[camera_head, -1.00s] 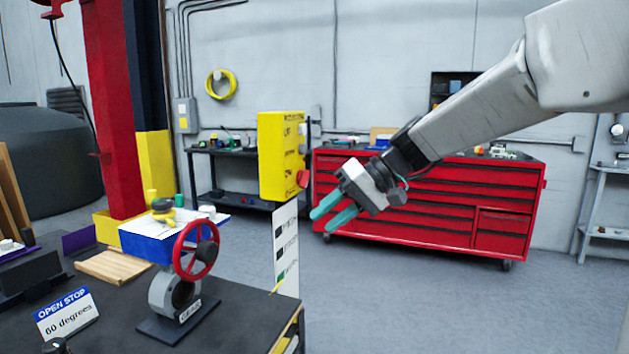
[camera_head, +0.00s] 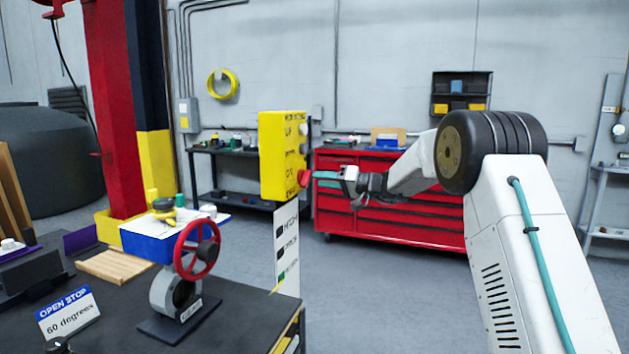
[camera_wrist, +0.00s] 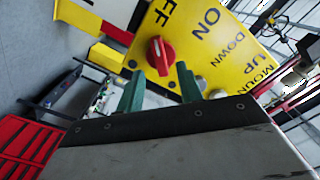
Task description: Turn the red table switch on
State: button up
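The red switch (camera_head: 304,178) is a rotary knob low on the right-hand face of the yellow control box (camera_head: 281,155). In the wrist view the red knob (camera_wrist: 160,56) has a pale pointer line, with ON and a partly cut-off OFF lettered above it in the picture. My gripper (camera_head: 318,178) points left at the knob, its teal fingers close to it. In the wrist view my gripper (camera_wrist: 159,69) is open, with the knob showing between and just beyond the fingertips. I cannot tell whether either finger touches it.
A black bench (camera_head: 240,319) with a red handwheel valve (camera_head: 197,249) stands at the lower left. A red tool cabinet (camera_head: 335,215) and dark shelf (camera_head: 240,195) stand behind. A white sign panel (camera_head: 287,245) hangs below the yellow box. Floor right of the bench is clear.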

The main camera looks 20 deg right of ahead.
aim_at(305, 178)
jog(key=shift+x, duration=1.7)
grip_shut()
